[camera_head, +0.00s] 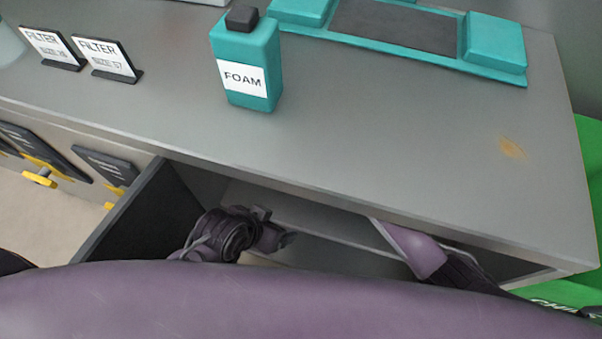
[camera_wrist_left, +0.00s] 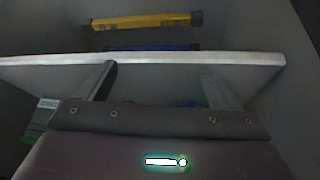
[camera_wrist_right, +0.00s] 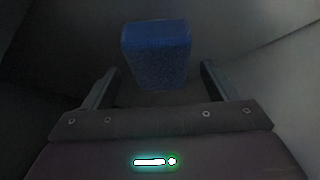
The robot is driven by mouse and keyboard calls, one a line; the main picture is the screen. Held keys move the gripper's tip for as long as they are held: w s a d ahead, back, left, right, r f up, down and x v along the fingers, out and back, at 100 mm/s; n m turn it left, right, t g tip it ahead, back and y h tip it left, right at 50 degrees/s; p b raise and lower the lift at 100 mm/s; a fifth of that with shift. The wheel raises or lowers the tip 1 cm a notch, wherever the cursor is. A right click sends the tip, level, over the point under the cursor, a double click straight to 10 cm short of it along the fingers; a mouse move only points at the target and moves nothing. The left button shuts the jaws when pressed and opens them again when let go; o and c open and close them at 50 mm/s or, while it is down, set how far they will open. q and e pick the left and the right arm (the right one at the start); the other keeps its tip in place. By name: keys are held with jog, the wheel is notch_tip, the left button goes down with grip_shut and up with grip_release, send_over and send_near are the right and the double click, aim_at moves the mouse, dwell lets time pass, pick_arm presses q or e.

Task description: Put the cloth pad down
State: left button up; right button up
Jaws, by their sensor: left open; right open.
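A blue block with a textured front, which looks like the cloth pad (camera_wrist_right: 155,62), stands inside a dark compartment in the right wrist view. My right gripper (camera_wrist_right: 160,72) is open, with its fingers apart on either side of the pad's lower part; I cannot tell whether they touch it. In the head view the right gripper is hidden under the counter edge. My left gripper (camera_head: 277,232) is in the opening below the counter. In the left wrist view (camera_wrist_left: 159,77) its fingers are open, below a pale shelf edge, with nothing clearly between them.
The shelf (camera_wrist_left: 150,60) crosses above the left fingers, with a yellow bar (camera_wrist_left: 145,22) and a blue item (camera_wrist_left: 150,47) behind it. A dark door (camera_head: 135,215) stands open at left. The counter (camera_head: 400,130) holds a foam bottle (camera_head: 245,60), filter signs (camera_head: 108,60) and a teal tray (camera_head: 495,45).

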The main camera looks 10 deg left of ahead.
jog(key=p+v, duration=0.1)
jog(key=v, duration=0.2)
jog(key=shift+w+a+r, duration=0.1)
jog(key=s+d, duration=0.2)
jog(key=s, duration=0.1)
jog(key=s+d, duration=0.2)
jog(key=s, duration=0.1)
jog(key=s+d+p, duration=0.1)
jog(key=s+d, duration=0.1)
jog(key=s, duration=0.1)
jog(key=shift+f, duration=0.25)
jog(key=shift+s+d, duration=0.4)
jog(key=shift+s, duration=0.1)
pick_arm(q)
jog(key=a, duration=0.1)
jog(key=a+g+y, duration=0.1)
jog(key=s+a, duration=0.1)
jog(key=shift+s+a+r+n+g, duration=0.1)
jog(key=shift+a+r+n+g, duration=0.2)
jog(key=shift+r, duration=0.1)
pick_arm(e)
jog(key=shift+s, duration=0.1)
